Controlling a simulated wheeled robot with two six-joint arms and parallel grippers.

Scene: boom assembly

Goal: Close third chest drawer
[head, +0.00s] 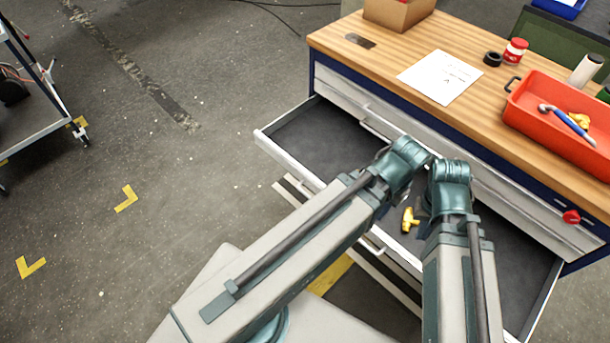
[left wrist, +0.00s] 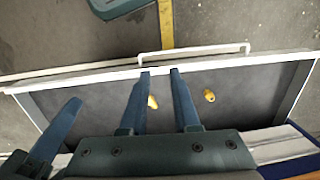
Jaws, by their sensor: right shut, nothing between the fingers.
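The chest (head: 330,70) has a wooden top and white drawer fronts. One dark-lined drawer (head: 315,135) is pulled far out; its number in the stack is hard to tell. In the left wrist view its white front edge and handle (left wrist: 195,49) lie across the top. My left gripper (left wrist: 160,72) is open over the drawer, fingertips overlapping the front edge in that view; contact cannot be told. My right gripper (left wrist: 78,100) is shut and empty beside it, also over the drawer. In the head view my wrists largely hide the fingers.
A yellow fitting (head: 409,219) lies in the drawer; two yellow pieces show in the left wrist view. A cart (head: 45,100) stands far left; floor between is clear.

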